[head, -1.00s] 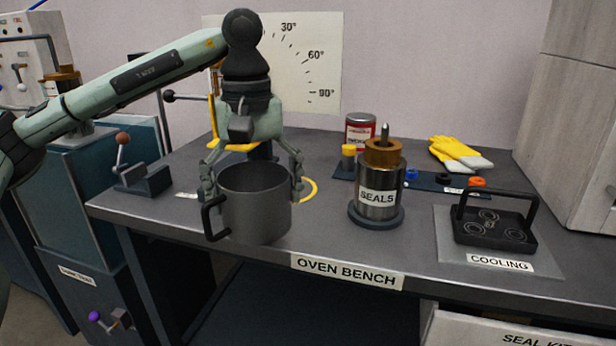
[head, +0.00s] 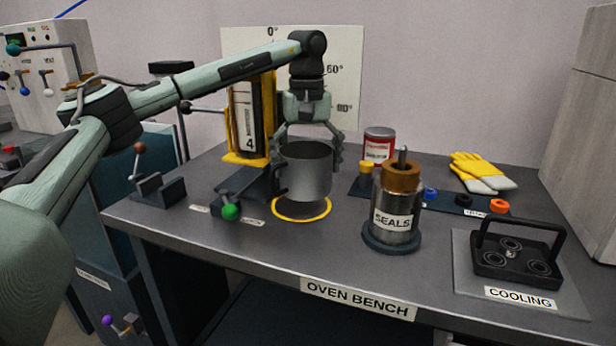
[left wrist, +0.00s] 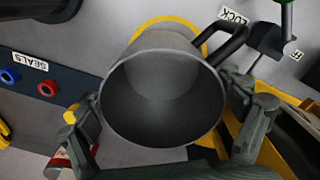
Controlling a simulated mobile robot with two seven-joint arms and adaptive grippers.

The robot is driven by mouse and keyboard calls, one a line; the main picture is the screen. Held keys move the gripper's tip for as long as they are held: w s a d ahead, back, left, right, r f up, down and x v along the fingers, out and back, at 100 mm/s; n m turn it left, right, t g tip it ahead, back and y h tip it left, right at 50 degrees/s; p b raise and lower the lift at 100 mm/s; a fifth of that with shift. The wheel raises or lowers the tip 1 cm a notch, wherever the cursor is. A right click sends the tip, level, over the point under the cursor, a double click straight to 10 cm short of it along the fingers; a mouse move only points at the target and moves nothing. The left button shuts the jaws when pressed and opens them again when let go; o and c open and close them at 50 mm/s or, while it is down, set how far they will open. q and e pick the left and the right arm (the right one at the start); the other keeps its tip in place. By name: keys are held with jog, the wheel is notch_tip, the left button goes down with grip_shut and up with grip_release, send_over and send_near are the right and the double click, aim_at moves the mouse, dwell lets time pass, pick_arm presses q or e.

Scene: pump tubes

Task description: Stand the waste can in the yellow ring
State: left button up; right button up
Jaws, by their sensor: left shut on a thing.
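The waste can (head: 306,178) is a grey, open-topped metal pot with a black side handle. My left gripper (head: 308,158) is shut on it, with fingers on both sides of its rim. The can is upright and appears to hang slightly above the yellow ring (head: 302,219) on the bench, with a shadow inside the ring. In the left wrist view the can (left wrist: 160,95) fills the middle between the fingers, and part of the yellow ring (left wrist: 165,21) shows past it. The can hides the rest of the ring there. My right gripper is not in view.
On the dark bench (head: 200,240), a yellow-framed cylinder stand (head: 246,120) and green-knobbed lever (head: 231,212) are left of the can. The SEALS canister (head: 396,215), red-and-white tin (head: 379,145), gloves (head: 480,172) and COOLING tray (head: 515,255) are to the right.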

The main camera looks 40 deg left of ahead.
pick_arm(q)
jog(key=shift+w+a+r, duration=0.1)
jog(key=shift+w+a, duration=0.05)
jog(key=shift+w, duration=0.35)
jog(key=shift+w+f, duration=0.1)
jog(key=shift+f, duration=1.7)
jog(key=shift+f, duration=0.1)
jog(key=o, duration=1)
jog(key=shift+c, duration=0.2)
jog(key=shift+r, duration=0.35)
notch_tip(320, 180, up, 12)
jog(key=shift+f+p, duration=0.25)
jog(key=shift+p, duration=0.2)
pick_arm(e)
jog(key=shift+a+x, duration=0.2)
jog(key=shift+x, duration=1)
